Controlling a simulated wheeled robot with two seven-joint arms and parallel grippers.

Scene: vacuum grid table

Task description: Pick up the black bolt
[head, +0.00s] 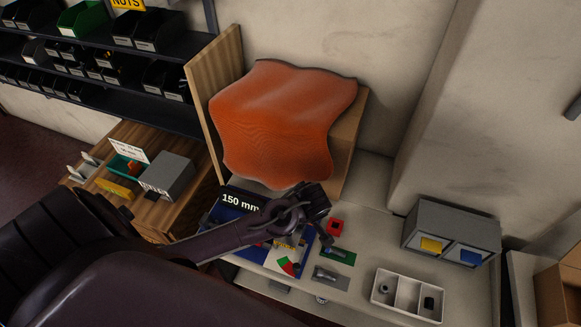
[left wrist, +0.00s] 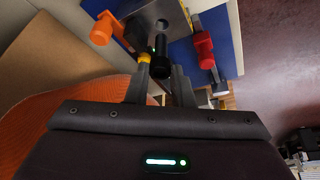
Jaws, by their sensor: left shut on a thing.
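In the head view the bolt cannot be told apart from the dark gripper. In the wrist view a grey block (left wrist: 158,20) lies just beyond the bolt; I cannot tell whether they touch. My right gripper is not in view.
An orange peg-like part (left wrist: 103,28) and a red part (left wrist: 203,48) are close to the fingers. An orange cloth (head: 280,120) covers a box behind.

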